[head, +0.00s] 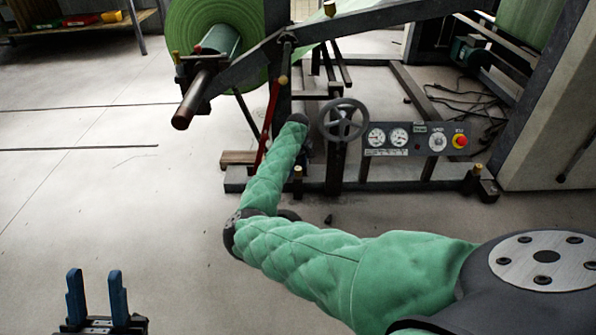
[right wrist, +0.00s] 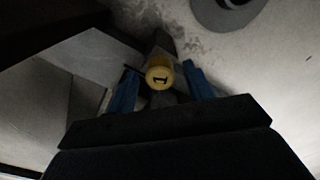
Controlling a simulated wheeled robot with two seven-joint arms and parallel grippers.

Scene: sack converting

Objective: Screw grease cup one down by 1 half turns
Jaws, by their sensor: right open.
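Grease cup one (right wrist: 158,77), a round yellow cap marked with a 1, shows in the right wrist view. It lies between the two blue fingers of my right gripper (right wrist: 160,67). The fingers are open, with a visible gap on at least the right side of the cup; contact on the left is hard to tell. In the head view my right arm reaches up to the machine frame, and its gripper is hidden there. I cannot make out cup one in the head view. My left gripper (head: 96,285) is open and empty above the floor at the lower left.
A grey handwheel (head: 343,119) and a gauge panel (head: 416,138) with a red stop button stand right of my right arm. A green roll (head: 213,35) on a shaft and a red lever (head: 268,125) are near it.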

